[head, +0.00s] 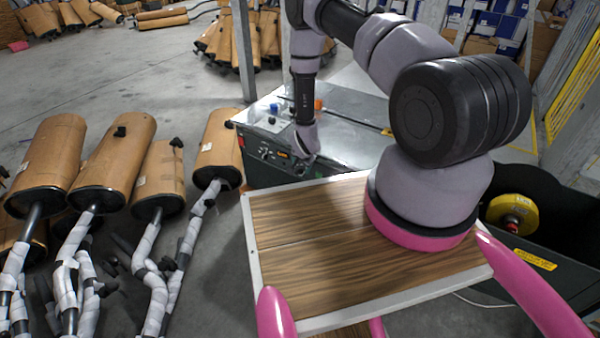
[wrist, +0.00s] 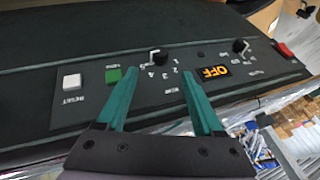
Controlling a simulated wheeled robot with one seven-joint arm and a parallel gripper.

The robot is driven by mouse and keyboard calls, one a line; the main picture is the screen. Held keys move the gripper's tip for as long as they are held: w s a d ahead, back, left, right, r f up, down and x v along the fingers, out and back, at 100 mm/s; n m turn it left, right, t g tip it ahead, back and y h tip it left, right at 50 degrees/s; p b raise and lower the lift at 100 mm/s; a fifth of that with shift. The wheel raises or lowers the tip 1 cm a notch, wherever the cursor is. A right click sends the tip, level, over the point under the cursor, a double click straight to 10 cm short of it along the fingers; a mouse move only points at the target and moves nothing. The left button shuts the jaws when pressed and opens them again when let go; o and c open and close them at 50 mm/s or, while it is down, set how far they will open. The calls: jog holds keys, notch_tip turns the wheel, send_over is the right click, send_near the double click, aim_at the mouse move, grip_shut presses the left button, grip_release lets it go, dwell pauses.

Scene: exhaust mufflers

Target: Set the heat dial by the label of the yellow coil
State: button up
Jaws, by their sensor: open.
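A yellow coil (head: 513,215) with a reddish centre sits in the dark bin at the right; writing on it is too small to read. The machine's control panel (head: 272,153) faces front. In the wrist view, a dark dial with a pale pointer (wrist: 156,57) has numbers around it, up to about 5; a small word below it is hard to read. A second dial (wrist: 240,47) is to the right of the orange OFF display (wrist: 213,72). My gripper (wrist: 159,75) is open, its teal fingertips just short of the first dial on either side, with nothing between them.
A white button (wrist: 72,81), a green button (wrist: 113,76) and a red switch (wrist: 285,50) share the panel. The bin carries a yellow label (head: 534,259). The machine's grey top (head: 345,140) is mostly clear.

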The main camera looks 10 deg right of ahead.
aim_at(300, 171)
jog(key=x, duration=0.8)
jog(key=shift+f, duration=0.2)
grip_shut()
